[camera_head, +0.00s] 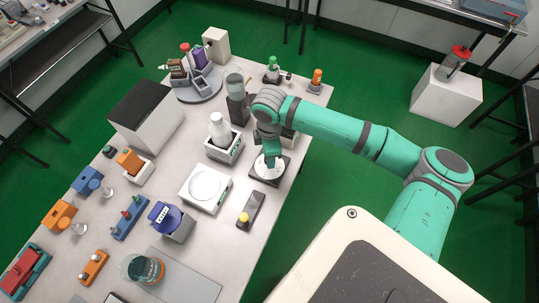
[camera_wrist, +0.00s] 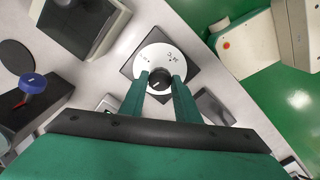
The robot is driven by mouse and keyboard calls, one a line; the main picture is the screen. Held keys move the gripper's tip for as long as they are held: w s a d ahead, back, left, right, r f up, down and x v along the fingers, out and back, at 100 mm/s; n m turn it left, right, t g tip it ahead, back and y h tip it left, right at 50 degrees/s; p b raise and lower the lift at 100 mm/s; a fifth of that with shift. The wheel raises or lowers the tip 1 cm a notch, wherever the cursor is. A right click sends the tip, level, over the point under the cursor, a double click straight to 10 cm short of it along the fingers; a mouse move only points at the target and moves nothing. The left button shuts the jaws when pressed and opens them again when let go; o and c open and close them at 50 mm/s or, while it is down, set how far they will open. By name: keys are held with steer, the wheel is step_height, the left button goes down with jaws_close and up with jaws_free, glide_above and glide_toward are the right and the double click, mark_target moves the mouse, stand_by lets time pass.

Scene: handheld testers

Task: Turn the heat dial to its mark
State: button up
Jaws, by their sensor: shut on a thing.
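The heat dial is a black knob (camera_wrist: 159,77) in the middle of a white round plate (camera_wrist: 172,59) with small dark marks near its far edge. The plate sits on a dark square base (camera_wrist: 194,73). In the head view the dial unit (camera_head: 281,172) stands near the table's right edge, below my arm. My gripper (camera_wrist: 160,84) points down over the plate and its two green fingers are shut on the knob, one at each side. In the head view the gripper (camera_head: 271,160) hides the knob. The marks are too small to read surely.
A white scale (camera_head: 205,188) and a dark block with a yellow knob (camera_head: 245,217) stand left of and nearer than the dial. A white holder with a bottle (camera_head: 221,135) is close at the left. Green floor lies beyond the table's right edge (camera_head: 300,165).

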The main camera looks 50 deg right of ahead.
steer(key=shift+n, duration=1.1)
steer(key=o, duration=1)
steer(key=shift+o, duration=0.2)
step_height(320, 180, up, 11)
steer(key=shift+f, duration=0.15)
